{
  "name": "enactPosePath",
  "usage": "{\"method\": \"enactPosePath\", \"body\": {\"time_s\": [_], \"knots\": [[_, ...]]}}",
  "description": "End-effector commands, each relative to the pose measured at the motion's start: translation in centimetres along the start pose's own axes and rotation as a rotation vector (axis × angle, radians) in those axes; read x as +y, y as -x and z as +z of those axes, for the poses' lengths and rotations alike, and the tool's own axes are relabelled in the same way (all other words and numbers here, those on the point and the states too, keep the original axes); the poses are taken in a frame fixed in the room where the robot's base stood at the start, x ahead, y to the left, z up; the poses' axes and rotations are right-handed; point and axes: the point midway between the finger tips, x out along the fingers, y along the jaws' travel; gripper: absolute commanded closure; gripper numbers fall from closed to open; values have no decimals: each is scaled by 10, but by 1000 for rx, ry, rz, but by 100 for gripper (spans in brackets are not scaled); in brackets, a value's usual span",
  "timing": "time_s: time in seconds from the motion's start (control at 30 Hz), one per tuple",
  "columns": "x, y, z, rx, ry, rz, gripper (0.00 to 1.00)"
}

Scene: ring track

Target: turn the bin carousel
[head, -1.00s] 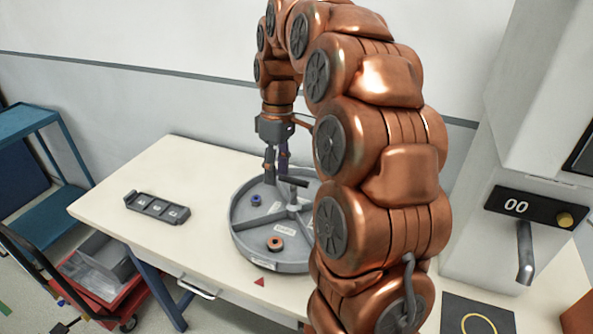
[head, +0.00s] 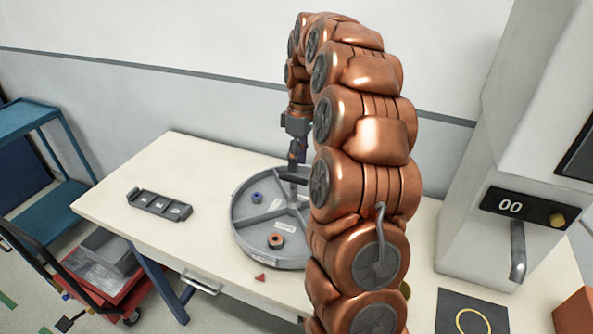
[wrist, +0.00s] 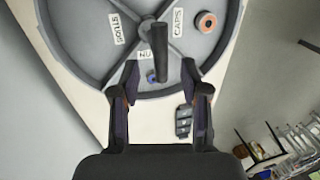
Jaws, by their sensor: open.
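The bin carousel (head: 285,264) is a round grey tray with dividers, standing on the cream table. In the wrist view, labels on it (wrist: 100,62) read STUDS, CAPS and a partly covered NU. A dark upright handle (wrist: 160,50) rises from it; in the head view the handle (head: 292,179) shows beside my gripper. My gripper (wrist: 160,76) is open, its fingertips on either side of the handle's near end in the wrist view. Whether they touch it I cannot tell. An orange ring (head: 276,240) and a blue ring (head: 256,197) lie in separate compartments. My arm hides the carousel's right side.
A dark slotted tray (head: 160,205) lies on the table to the left. A small red triangle (head: 260,278) marks the table before the carousel. A grey machine with a 00 display (head: 510,207) stands right. A cart with a red tray (head: 100,285) stands at left.

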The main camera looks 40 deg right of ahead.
Motion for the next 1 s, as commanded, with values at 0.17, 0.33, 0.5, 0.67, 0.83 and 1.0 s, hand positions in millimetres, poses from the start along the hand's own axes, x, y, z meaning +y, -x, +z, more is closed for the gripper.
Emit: {"method": "enactPosePath", "body": {"time_s": [0.17, 0.33, 0.5, 0.67, 0.83, 1.0], "knots": [[-2, -17, 1, -2, -1, -3, 55], [0, -32, 0, 0, -1, -1, 55], [-1, -40, 0, -1, 0, -2, 55], [-1, -42, 0, -1, 0, -2, 55], [-1, -42, 0, 0, 0, -1, 55], [-1, -42, 0, 0, 0, -1, 72]]}}
